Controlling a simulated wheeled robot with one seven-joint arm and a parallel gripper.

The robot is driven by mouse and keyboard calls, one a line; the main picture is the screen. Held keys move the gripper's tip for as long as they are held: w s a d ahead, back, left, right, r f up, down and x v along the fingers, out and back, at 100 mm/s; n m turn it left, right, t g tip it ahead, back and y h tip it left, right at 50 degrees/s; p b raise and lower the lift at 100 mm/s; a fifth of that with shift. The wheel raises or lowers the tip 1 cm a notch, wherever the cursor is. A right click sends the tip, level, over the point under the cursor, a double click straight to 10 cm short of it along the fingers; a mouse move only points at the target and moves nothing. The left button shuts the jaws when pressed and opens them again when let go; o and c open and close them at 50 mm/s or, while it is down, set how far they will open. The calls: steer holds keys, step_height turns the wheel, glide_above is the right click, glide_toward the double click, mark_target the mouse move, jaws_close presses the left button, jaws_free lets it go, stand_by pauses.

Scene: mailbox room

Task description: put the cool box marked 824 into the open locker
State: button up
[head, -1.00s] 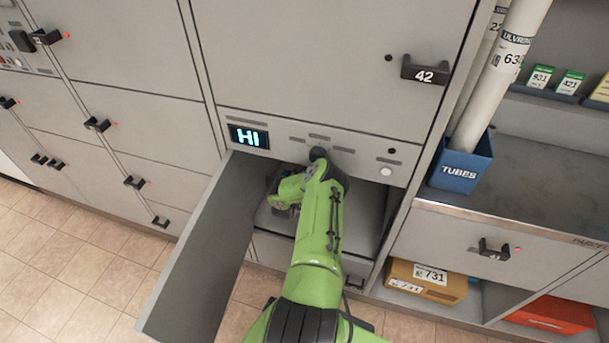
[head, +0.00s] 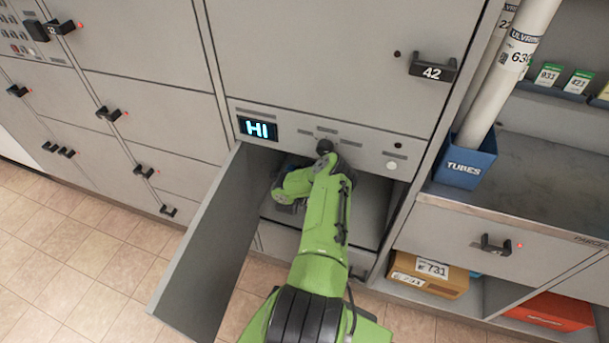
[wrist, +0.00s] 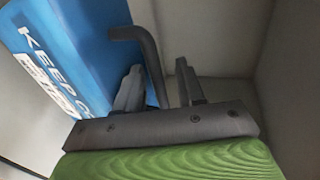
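In the wrist view, the cool box (wrist: 75,45) is blue with white lettering starting "KEEP". It looks tilted in the picture, and its number is not readable. Its dark bent handle (wrist: 150,62) passes between the fingers of my gripper (wrist: 160,85). The fingers are apart, with a gap showing between the handle and the right finger. In the head view, my gripper is inside the open locker (head: 372,205), mostly hidden by my arm. Only a small bluish patch of the box (head: 284,196) shows there. The locker door (head: 212,245) stands open to the left.
A panel with a lit "HI" display (head: 257,129) is above the opening. Closed locker 42 (head: 432,70) is higher up. To the right are a blue tubes holder (head: 465,165), a counter and a shelf with a brown parcel marked 731 (head: 428,275). Tiled floor lies left.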

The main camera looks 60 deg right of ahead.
steer(key=p+v, duration=0.8)
steer(key=v, duration=0.2)
steer(key=shift+r, duration=0.2)
